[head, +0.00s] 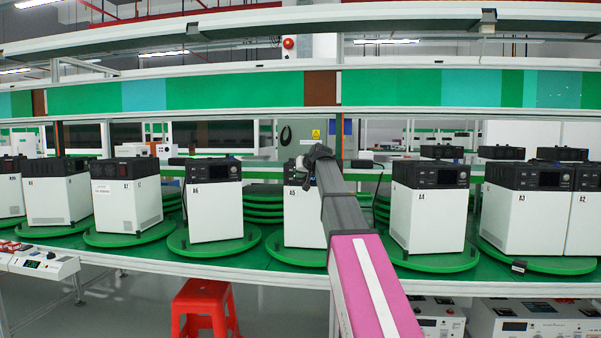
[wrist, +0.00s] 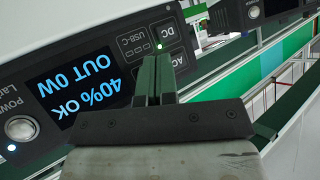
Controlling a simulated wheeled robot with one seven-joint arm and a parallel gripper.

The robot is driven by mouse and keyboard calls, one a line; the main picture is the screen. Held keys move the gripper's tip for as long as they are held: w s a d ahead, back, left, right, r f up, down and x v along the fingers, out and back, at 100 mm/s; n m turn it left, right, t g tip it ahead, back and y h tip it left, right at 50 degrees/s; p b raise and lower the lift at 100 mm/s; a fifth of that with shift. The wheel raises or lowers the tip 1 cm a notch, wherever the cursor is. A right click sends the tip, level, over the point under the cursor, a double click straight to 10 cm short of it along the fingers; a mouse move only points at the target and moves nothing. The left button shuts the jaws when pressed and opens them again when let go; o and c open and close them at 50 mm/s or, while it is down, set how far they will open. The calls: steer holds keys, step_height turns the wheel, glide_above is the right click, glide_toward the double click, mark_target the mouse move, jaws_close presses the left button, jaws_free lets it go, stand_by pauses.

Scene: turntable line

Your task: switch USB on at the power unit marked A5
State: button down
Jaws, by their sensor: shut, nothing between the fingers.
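The power unit marked A5 (head: 300,225) is a white box with a black top, standing on a green turntable. My arm crosses in front and hides its right part. My gripper (head: 308,160) is at its black front panel. In the wrist view my gripper (wrist: 154,62) is shut and empty, its tips at the panel beside the USB-C and DC labels. The panel's screen (wrist: 88,92) reads "40% OK, OUT 0W", upside down. A small green light (wrist: 160,46) glows just past the tips. The fingers hide part of the panel; I cannot tell whether they touch it.
Unit A6 (head: 214,212) stands to the left and unit A4 (head: 428,215) to the right, each on a turntable. In the wrist view a round power button (wrist: 20,128) has a blue light beside it. A red stool (head: 205,300) stands below the bench.

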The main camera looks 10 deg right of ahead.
steer(key=shift+w, duration=0.1)
stand_by(0.3)
steer(key=shift+w+d, duration=0.15)
steer(key=shift+w, duration=0.15)
steer(key=shift+w+d, duration=0.1)
steer(key=shift+w, duration=0.25)
stand_by(0.7)
steer(key=shift+s, duration=0.1)
steer(key=shift+s+a, duration=0.25)
steer(key=shift+s, duration=0.4)
steer(key=shift+s, duration=0.1)
steer(key=s, duration=0.1)
steer(key=s+a, duration=0.1)
steer(key=s, duration=0.2)
steer(key=shift+s+a, duration=0.3)
stand_by(0.8)
